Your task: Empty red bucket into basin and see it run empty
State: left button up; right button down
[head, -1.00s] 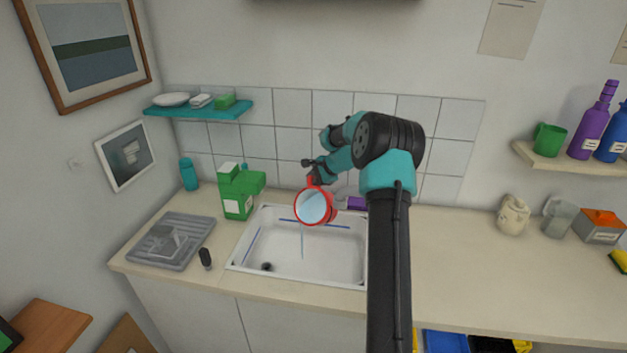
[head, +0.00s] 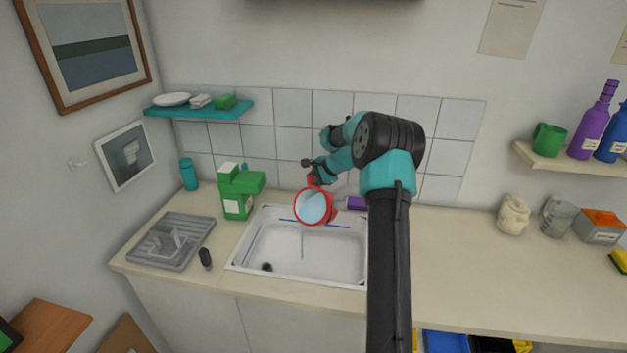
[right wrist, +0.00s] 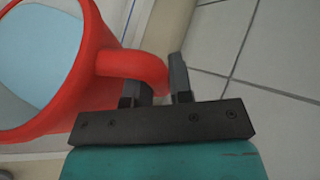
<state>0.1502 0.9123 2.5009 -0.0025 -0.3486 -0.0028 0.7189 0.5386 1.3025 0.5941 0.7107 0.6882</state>
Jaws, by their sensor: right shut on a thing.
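The red bucket (head: 329,205) hangs tilted over the white basin (head: 262,252) in the head view, its mouth turned toward the camera and down. Light blue water shows inside it, and a thin stream of water (head: 302,240) falls from its rim into the basin. My right gripper (head: 314,172) is shut on the bucket's handle. In the right wrist view, the red handle (right wrist: 135,68) of the bucket is between the two dark fingers (right wrist: 158,85), and pale blue water fills much of the mouth. My left gripper is not in view.
A green carton (head: 237,194) stands left of the basin, near a grey drying tray (head: 150,260) and a small dark object (head: 205,258). A purple block (head: 356,203) sits behind the basin. The counter (head: 460,260) to the right is mostly clear.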

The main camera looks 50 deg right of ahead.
aim_at(311, 179)
jog(key=shift+s+a+r+n+h, duration=0.1)
jog(key=shift+a+r+n+h, duration=0.25)
jog(key=shift+a+h, duration=0.3)
dwell(2.3)
jog(key=shift+s+a+n+h, duration=0.1)
jog(key=shift+a+n+h, duration=0.25)
jog(key=shift+a+h, duration=0.35)
dwell(4.3)
